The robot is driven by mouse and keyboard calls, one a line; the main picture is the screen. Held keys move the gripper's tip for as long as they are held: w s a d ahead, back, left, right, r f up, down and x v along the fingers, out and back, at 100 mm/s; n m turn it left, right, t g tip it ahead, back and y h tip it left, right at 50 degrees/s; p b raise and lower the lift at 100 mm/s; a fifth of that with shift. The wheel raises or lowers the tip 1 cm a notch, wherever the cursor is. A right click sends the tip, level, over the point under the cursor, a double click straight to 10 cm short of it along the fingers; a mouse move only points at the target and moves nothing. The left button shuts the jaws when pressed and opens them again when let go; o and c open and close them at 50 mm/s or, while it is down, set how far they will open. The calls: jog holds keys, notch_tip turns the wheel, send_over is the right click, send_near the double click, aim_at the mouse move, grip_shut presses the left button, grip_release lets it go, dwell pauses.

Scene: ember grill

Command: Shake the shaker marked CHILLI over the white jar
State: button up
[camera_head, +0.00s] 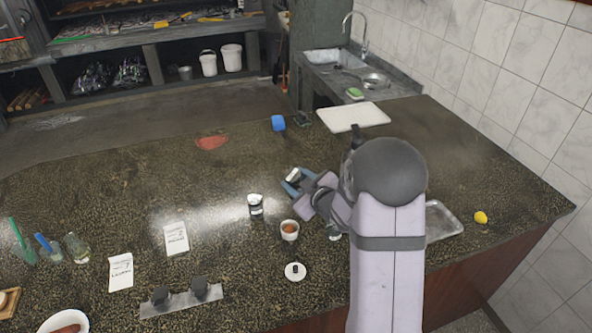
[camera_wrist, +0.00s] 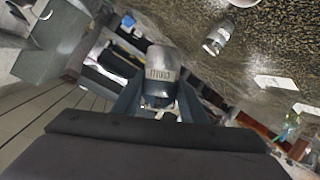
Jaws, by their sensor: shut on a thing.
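My gripper (camera_head: 291,184) is shut on a shaker (camera_head: 294,174) with a pale body, held above the counter and tilted. In the wrist view the held shaker (camera_wrist: 161,66) sits between my fingers (camera_wrist: 160,108); its label has dark lettering that I cannot read surely. The white jar (camera_head: 289,236), open with reddish-brown contents, stands on the counter below my gripper in the head picture. Part of the jar shows at the top edge of the wrist view (camera_wrist: 243,2). A second shaker (camera_head: 255,205) stands upright left of the jar, also in the wrist view (camera_wrist: 215,40).
A round white lid (camera_head: 296,272) with a dark knob lies in front of the jar. A metal tray (camera_head: 444,222) and a lemon (camera_head: 481,217) are at right. Two paper cards (camera_head: 176,239) and a metal rack (camera_head: 181,302) are at left. A white board (camera_head: 353,117) lies at the back.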

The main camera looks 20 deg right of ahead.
dwell(0.4)
jog(key=shift+r+m+p, duration=0.3)
jog(key=shift+m+p, duration=0.1)
jog(key=shift+p, duration=0.5)
jog(key=m+y+p, duration=0.1)
jog(key=p, duration=0.2)
jog(key=shift+r+g, duration=0.25)
jog(key=shift+g, duration=0.05)
jog(key=shift+f+m+y, duration=0.25)
jog(key=shift+m+y, duration=0.15)
jog(key=shift+m, duration=0.4)
